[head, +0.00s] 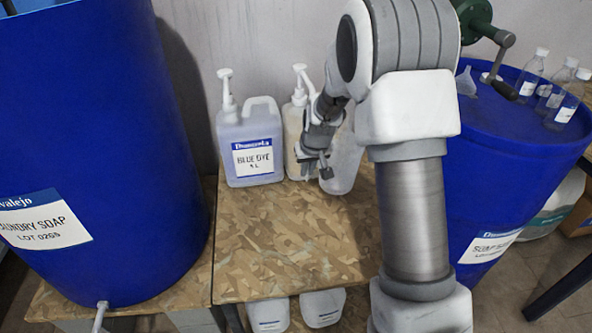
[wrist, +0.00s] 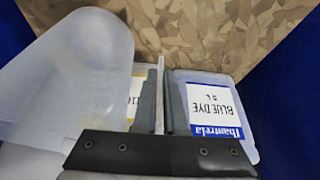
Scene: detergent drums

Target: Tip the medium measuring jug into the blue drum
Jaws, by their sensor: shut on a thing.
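My gripper (head: 322,168) is shut on a pale translucent jug (head: 345,161) over the back of the wooden table; the arm hides part of it. In the wrist view the jug (wrist: 88,70) fills the left side, and a thin upright piece, apparently its handle, lies between the fingers (wrist: 160,100). I cannot tell if the jug touches the table, or what it contains. A tall blue drum (head: 100,130) labelled laundry soap stands at left, its top cut off by the frame. Another blue drum (head: 500,150) with a closed top stands at right, partly behind my arm.
A blue dye bottle (head: 250,150) with a white pump stands at the table's back, beside a second, paler pump bottle (head: 293,135). The wooden table's (head: 285,250) front is clear.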

